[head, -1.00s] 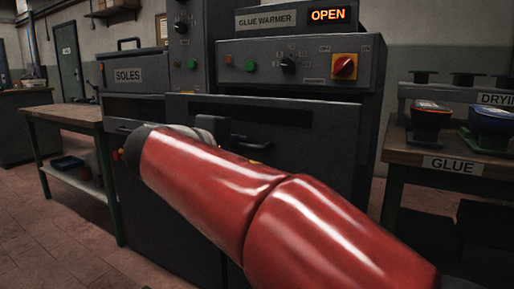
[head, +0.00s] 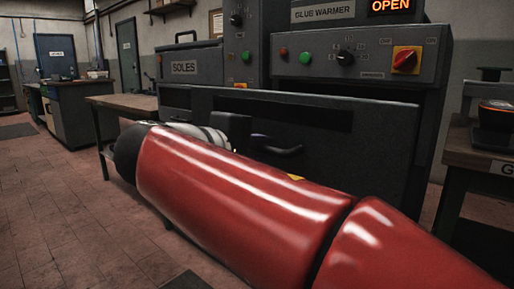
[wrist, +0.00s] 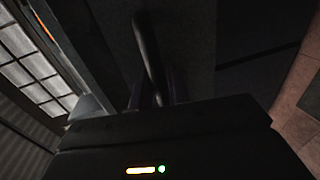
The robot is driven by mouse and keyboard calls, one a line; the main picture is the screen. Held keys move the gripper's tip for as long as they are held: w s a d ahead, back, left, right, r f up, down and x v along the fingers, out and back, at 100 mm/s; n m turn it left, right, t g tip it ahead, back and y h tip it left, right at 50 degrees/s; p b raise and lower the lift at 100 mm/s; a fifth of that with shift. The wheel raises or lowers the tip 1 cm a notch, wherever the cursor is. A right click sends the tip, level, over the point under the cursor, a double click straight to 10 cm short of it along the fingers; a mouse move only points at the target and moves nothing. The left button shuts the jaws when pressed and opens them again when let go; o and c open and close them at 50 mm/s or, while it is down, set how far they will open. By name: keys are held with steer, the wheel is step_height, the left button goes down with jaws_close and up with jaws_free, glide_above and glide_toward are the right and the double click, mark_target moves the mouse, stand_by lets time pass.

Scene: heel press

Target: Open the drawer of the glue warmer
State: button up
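The glue warmer (head: 322,12) stands ahead in the head view, with a lit sign (head: 391,6) that reads OPEN. Its wide dark drawer front (head: 370,150) stands out from the body below the control panel. The dark bar handle (head: 285,151) is on the drawer front, partly behind my arm. My gripper (head: 257,138) is at the left part of the handle. In the wrist view the handle (wrist: 148,45) runs down between the fingers (wrist: 152,92), which look closed on it. The inside of the drawer is hidden.
The control panel (head: 345,58) with a red knob is above the drawer. The SOLES unit (head: 184,68) and a workbench (head: 120,102) are at left. Another bench (head: 462,150) stands at right. The tiled floor (head: 60,215) at left is clear.

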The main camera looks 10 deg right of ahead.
steer(key=shift+o, duration=1.2)
steer(key=v, duration=0.7)
steer(key=shift+s+a+p, duration=0.2)
steer(key=shift+a+p, duration=0.1)
steer(key=shift+p, duration=0.15)
steer(key=s+d+f+m+g+y+p, duration=0.1)
steer(key=s+d+f+g+y+p, duration=0.25)
steer(key=d+f, duration=0.6)
steer(key=s+f+m+y+p, duration=0.3)
steer(key=s+f+m+y, duration=0.3)
steer(key=f, duration=0.7)
steer(key=s+y, duration=0.2)
steer(key=shift+s+d+f+m+y, duration=0.15)
steer(key=shift+s+d+m+y, duration=0.15)
steer(key=shift+d+y, duration=0.05)
